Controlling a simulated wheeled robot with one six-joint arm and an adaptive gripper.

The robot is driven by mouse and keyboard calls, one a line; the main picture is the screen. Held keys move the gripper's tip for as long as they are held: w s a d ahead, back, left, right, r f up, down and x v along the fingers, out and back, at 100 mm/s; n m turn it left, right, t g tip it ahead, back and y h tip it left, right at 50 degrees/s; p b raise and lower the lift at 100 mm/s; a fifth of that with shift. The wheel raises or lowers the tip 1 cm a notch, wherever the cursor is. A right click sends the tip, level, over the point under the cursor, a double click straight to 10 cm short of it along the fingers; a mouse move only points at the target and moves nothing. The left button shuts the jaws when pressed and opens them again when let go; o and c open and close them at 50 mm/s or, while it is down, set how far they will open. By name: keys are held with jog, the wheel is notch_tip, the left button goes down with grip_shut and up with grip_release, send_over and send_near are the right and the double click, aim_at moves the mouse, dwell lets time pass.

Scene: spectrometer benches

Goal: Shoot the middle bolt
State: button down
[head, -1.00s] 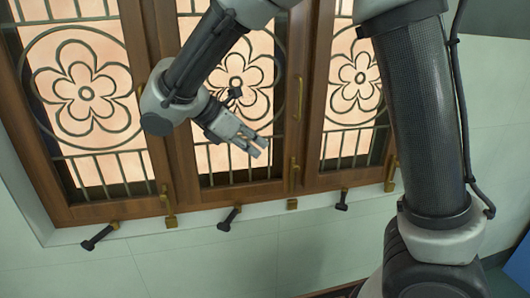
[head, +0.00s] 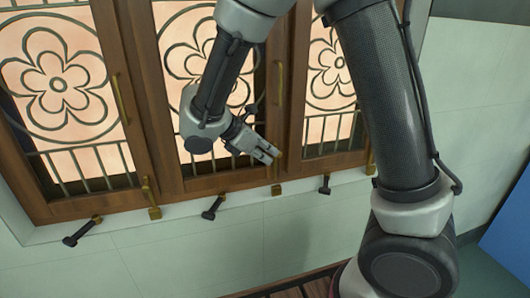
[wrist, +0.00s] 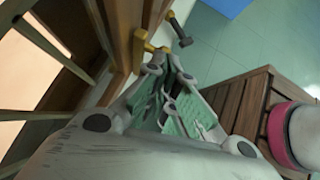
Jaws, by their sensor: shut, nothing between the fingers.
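The middle bolt (head: 278,154) is a thin brass upright at the lower right of the middle window panel. A small brass block (head: 277,189) sits below it on the sill, with a gap between. My gripper (head: 274,154) is shut and empty, its tips at or just in front of the bolt and hiding part of it. I cannot tell whether they touch. In the wrist view my gripper (wrist: 169,92) points toward a brass fitting (wrist: 139,52) on the wooden frame; which bolt it belongs to is unclear.
Black-handled levers (head: 212,208) stick out along the sill. Another brass bolt (head: 149,190) is on the left panel, close to its block (head: 154,213). Long brass handles (head: 120,98) stand on the frames. A slatted wooden bench (wrist: 245,105) shows in the wrist view.

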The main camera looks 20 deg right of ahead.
notch_tip(320, 180, down, 5)
jog(key=shift+r, duration=0.2)
dwell(0.4)
jog(key=v, duration=1.4)
